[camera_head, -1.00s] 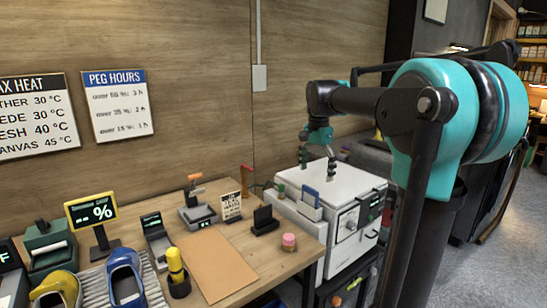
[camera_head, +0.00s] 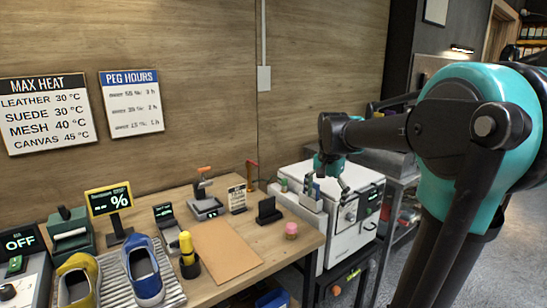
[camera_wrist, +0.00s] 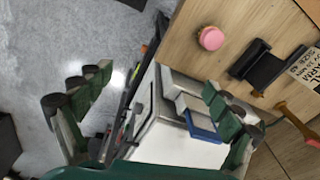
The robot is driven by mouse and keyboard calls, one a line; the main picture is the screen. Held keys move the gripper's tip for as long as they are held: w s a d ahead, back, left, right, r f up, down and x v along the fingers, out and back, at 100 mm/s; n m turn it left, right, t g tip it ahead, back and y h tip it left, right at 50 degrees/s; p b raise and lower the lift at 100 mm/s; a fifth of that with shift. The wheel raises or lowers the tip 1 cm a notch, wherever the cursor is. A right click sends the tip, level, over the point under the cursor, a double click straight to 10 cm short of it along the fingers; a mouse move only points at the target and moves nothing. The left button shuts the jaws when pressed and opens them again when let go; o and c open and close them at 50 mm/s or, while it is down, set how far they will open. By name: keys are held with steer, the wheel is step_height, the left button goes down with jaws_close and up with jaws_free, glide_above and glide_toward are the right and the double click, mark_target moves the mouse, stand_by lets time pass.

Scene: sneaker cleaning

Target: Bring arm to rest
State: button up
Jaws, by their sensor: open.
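My gripper (camera_head: 326,190) hangs from my arm in front of the white boxy machine (camera_head: 345,237), near its top and left side, in the head view. In the wrist view my gripper (camera_wrist: 150,105) has its two green-padded fingers spread wide, with nothing held between them. The white machine (camera_wrist: 180,142) lies between and beyond the fingers there, with a blue-fronted item (camera_wrist: 200,127) beside it. Whether a fingertip touches the machine cannot be told.
The wooden table (camera_head: 230,285) holds a blue shoe (camera_head: 143,270), a yellow shoe (camera_head: 77,282), a brown mat (camera_head: 226,250), a pink jar (camera_head: 291,230) and a black stand (camera_head: 268,211).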

steer(key=s+d+f+n+t, duration=0.2)
steer(key=s+f+n, duration=0.6)
steer(key=s+f, duration=1)
steer(key=shift+d+f+t, duration=0.35)
steer(key=shift+f+t, duration=0.25)
steer(key=shift+f, duration=0.25)
